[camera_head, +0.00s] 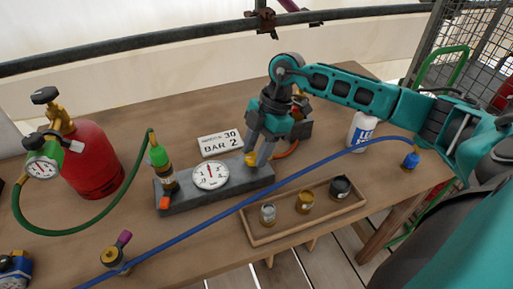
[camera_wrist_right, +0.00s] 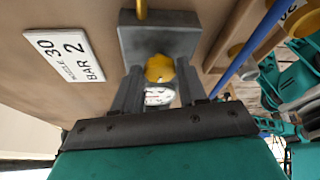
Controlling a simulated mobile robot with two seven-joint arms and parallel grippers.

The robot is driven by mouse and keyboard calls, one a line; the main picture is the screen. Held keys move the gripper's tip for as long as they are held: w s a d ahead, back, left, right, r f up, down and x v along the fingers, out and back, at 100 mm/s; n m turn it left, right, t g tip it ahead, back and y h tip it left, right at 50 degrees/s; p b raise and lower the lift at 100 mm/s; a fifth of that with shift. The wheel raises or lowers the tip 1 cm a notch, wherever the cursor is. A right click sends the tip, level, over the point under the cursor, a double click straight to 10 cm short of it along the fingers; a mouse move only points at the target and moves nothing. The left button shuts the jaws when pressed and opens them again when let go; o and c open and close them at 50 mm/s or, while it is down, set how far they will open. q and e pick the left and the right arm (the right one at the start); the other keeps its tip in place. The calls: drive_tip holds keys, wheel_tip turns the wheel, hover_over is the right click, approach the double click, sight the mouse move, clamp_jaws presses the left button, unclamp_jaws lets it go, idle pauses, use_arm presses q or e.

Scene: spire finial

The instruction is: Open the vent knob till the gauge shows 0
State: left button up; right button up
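The yellow vent knob (camera_head: 250,160) sits near the right end of the grey block (camera_head: 225,188). The white round gauge (camera_head: 210,175) is on the block left of the knob, its red needle pointing roughly up; the exact reading is too small to tell. My right gripper (camera_head: 257,157) points down at the knob. In the right wrist view, the knob (camera_wrist_right: 159,68) lies between the two fingertips, with narrow gaps seeming to show at its sides, and the gauge (camera_wrist_right: 158,97) is partly hidden behind it. My left gripper is not in view.
A red cylinder (camera_head: 92,165) with a green hose is at left. A blue hose (camera_head: 210,222) crosses in front of the block. A wooden tray (camera_head: 265,238) holds three small jars. A white bottle (camera_head: 361,130) stands at right.

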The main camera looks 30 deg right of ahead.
drive_tip(key=c, duration=0.6)
drive_tip(key=shift+w+r+n+g+p, duration=0.15)
drive_tip(key=shift+n+g+p, duration=0.3)
drive_tip(key=shift+n, duration=0.65)
drive_tip(key=n+g, duration=0.1)
drive_tip(key=n, duration=0.1)
drive_tip(key=shift+w+a+n, duration=0.1)
drive_tip(key=shift+w+n, duration=0.05)
drive_tip(key=shift+n, duration=0.15)
drive_tip(key=n+g+h, duration=0.1)
drive_tip(key=n, duration=0.2)
drive_tip(key=shift+w+a+n+p, duration=0.1)
drive_tip(key=shift+w+n+p, duration=0.05)
drive_tip(key=shift+n+p, duration=0.15)
drive_tip(key=shift+w+a+n+g+h, duration=0.1)
drive_tip(key=shift+n+g+h, duration=0.45)
drive_tip(key=shift+n, duration=1.25)
